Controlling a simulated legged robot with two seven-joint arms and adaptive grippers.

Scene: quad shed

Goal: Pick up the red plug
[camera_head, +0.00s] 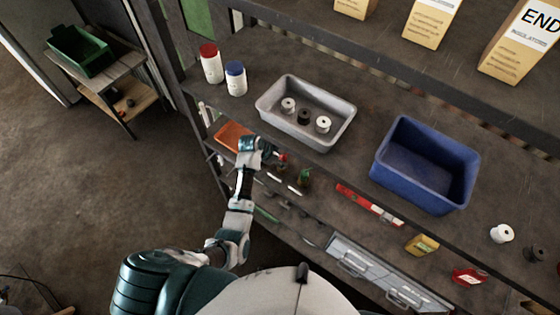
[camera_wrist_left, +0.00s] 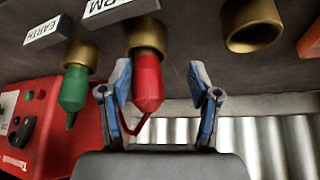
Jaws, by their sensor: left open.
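The red plug (camera_wrist_left: 148,82) sits in a brass-coloured socket (camera_wrist_left: 146,38) under a label ending in "RM" in the left wrist view. Its pointed end faces down the picture, with a thin red loop beside it. In the head view the red plug (camera_head: 283,157) is a small red spot at the end of my left arm. My left gripper (camera_wrist_left: 160,84) is open, its blue-grey fingers either side of the plug in the picture. The plug appears closer to the left finger; contact cannot be told. In the head view my left gripper (camera_head: 270,153) is small. My right gripper is not in view.
A green plug (camera_wrist_left: 74,90) sits in the socket labelled EARTH, left of the red one. An empty brass socket (camera_wrist_left: 254,36) is to the right. A red box (camera_wrist_left: 40,128) stands behind at left. A grey tray (camera_head: 340,128) and blue bin (camera_head: 425,165) stand on the shelf.

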